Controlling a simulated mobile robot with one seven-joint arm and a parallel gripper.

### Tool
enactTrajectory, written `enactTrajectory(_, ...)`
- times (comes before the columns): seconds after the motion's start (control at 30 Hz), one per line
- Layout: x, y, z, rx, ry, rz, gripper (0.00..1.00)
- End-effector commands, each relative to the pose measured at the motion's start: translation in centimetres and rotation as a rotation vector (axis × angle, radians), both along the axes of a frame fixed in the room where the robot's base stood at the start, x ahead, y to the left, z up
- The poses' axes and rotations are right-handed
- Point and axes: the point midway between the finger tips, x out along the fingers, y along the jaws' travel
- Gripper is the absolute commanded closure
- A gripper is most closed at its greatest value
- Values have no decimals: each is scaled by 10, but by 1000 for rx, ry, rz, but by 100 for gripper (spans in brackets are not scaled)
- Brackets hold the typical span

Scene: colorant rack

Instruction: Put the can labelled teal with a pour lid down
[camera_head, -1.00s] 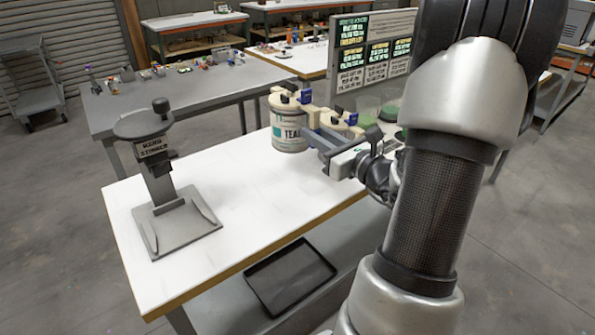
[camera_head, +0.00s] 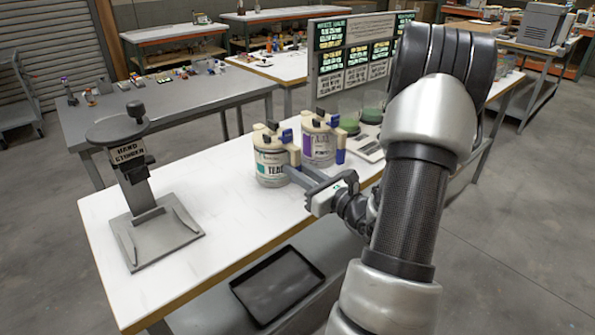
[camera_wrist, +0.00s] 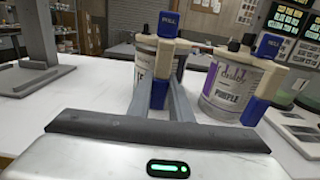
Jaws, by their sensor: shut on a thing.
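The can labelled teal (camera_head: 271,167) is a pale can with a teal band and a pour lid with beige and blue parts. It is upright over the white bench, beside the purple can. My gripper (camera_head: 296,174) is shut on its handle side. In the wrist view, the teal can (camera_wrist: 146,62) stands behind my fingers, and its beige and blue handle (camera_wrist: 161,75) is between them. My fingers hide its lower part there. In the head view its base appears at bench level, but I cannot tell whether it touches.
The can labelled purple (camera_head: 317,147) stands close to the right. A hand stirrer (camera_head: 146,195) stands at the bench's left end. Clear white bench (camera_head: 215,180) lies between the stirrer and the teal can.

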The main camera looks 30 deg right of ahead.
Motion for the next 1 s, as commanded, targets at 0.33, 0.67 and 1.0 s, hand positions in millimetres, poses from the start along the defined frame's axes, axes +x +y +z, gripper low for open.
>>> enactTrajectory(0.33,0,0,-3,0,1,0,63)
enactTrajectory(0.67,-3,-1,1,1,2,-1,63)
enactTrajectory(1.0,-68,-11,0,1,2,-6,63)
